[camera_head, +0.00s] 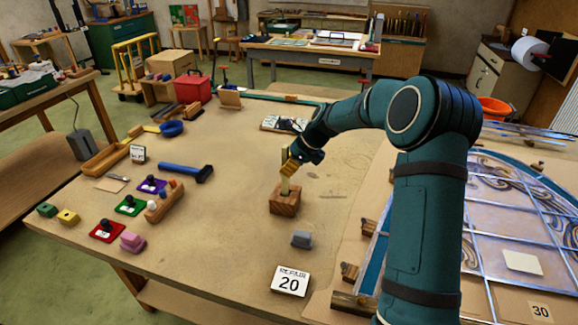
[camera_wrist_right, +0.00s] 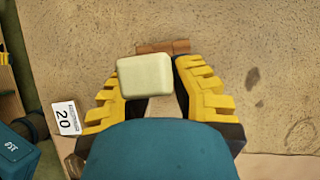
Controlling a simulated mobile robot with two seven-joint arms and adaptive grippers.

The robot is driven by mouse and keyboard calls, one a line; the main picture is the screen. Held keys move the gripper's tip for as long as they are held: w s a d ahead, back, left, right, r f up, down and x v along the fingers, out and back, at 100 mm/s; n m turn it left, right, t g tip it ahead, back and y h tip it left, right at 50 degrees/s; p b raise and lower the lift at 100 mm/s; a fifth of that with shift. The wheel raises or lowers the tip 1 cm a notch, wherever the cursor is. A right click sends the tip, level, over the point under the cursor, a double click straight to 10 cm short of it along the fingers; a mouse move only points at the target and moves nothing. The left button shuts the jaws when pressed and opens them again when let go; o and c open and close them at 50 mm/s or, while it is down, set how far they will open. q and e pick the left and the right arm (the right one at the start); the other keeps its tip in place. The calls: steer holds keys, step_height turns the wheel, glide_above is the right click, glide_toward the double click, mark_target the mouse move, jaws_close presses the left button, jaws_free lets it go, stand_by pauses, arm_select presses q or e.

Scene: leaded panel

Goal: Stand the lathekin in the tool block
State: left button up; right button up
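The lathekin (camera_head: 285,187) is a pale cream stick standing roughly upright over the wooden tool block (camera_head: 285,205). Its lower end meets the block's top, but I cannot tell how deep it sits. My right gripper (camera_head: 289,167) has its yellow fingers around the lathekin's upper part. In the right wrist view, the lathekin's pale end (camera_wrist_right: 145,76) fills the space between the fingertips of my right gripper (camera_wrist_right: 150,72), which look closed on its sides. A strip of the brown block (camera_wrist_right: 163,47) shows beyond it. My left gripper is not in view.
A grey block (camera_head: 302,239) and a white "20" card (camera_head: 290,281) lie in front of the tool block. A blue-handled hammer (camera_head: 187,171) lies to the left. The leaded panel (camera_head: 510,220) is at the right. The table between hammer and block is clear.

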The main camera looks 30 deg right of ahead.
steer(key=o, duration=0.3)
steer(key=shift+r, duration=0.1)
